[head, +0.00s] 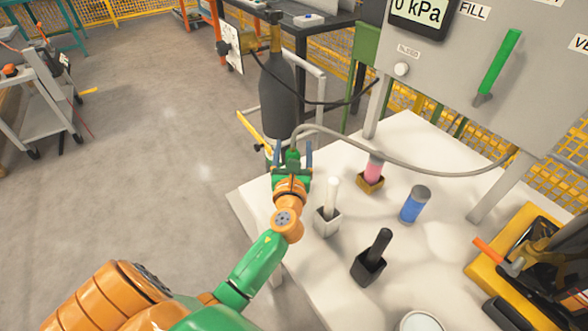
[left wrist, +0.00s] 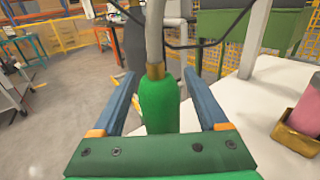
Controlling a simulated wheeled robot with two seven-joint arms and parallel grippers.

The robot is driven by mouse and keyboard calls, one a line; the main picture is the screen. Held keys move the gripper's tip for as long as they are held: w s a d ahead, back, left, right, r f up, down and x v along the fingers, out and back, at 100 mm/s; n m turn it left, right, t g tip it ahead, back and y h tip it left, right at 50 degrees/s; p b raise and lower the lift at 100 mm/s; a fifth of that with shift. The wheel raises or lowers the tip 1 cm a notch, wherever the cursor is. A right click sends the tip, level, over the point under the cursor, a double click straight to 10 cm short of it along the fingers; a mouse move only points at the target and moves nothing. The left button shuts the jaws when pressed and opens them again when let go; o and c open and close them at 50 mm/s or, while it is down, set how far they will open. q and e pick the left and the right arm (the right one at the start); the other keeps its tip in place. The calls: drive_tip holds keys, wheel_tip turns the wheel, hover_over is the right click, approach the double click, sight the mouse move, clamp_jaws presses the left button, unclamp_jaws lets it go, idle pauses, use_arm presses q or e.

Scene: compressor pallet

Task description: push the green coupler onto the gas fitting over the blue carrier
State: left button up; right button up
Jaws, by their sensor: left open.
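The green coupler (head: 292,158) sits at the end of a grey hose, beyond the near left edge of the white table. In the left wrist view the coupler (left wrist: 162,108) stands between my fingers, with a brass collar where the hose enters. My left gripper (head: 293,148) is open, with visible gaps between its blue fingers and the coupler. A blue cylinder with a grey top (head: 413,205) stands on the white table to the right; whether it is the blue carrier is unclear. I cannot make out the gas fitting. My right gripper is not in view.
The white table (head: 432,150) also bears a pink piece in a brass holder (head: 370,183), a white post (head: 328,215) and a black post (head: 371,262). A grey panel (head: 480,75) stands behind. A dark gas bottle (head: 277,95) stands beyond my gripper.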

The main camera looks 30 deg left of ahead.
use_arm(q)
drive_tip(key=shift+r, duration=0.1)
clamp_jaws()
